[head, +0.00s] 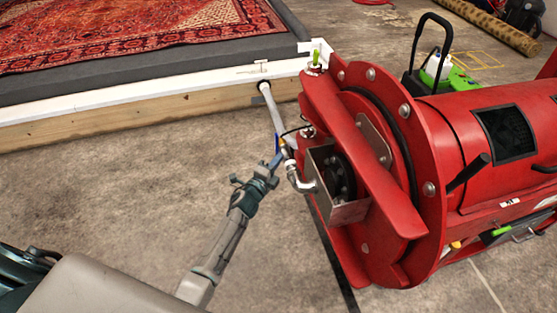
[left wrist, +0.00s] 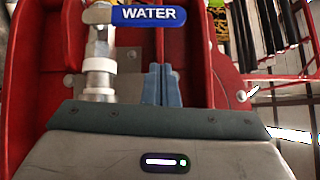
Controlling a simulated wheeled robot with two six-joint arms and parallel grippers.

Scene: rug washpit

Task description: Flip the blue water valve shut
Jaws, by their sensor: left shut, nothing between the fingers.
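The blue water valve handle (left wrist: 149,16) is a flat blue lever with WATER in white letters, lying level across the top of the left wrist view. Its left end meets the metal pipe fitting (left wrist: 99,70). In the head view the handle (head: 277,144) is a small blue piece by the pipe at the red machine's near end. My left gripper (head: 273,163) is right beside it there. In the left wrist view its two blue-grey fingers (left wrist: 161,84) are together and empty, their tips below the handle in the picture. I cannot tell whether they touch it. My right gripper is not in view.
The big red drum machine (head: 455,150) fills the right side, with a metal box (head: 338,192) near the pipe. A pipe (head: 273,110) runs to the white-edged wash pit wall (head: 180,95). A patterned rug (head: 130,30) lies beyond. The concrete floor at left is clear.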

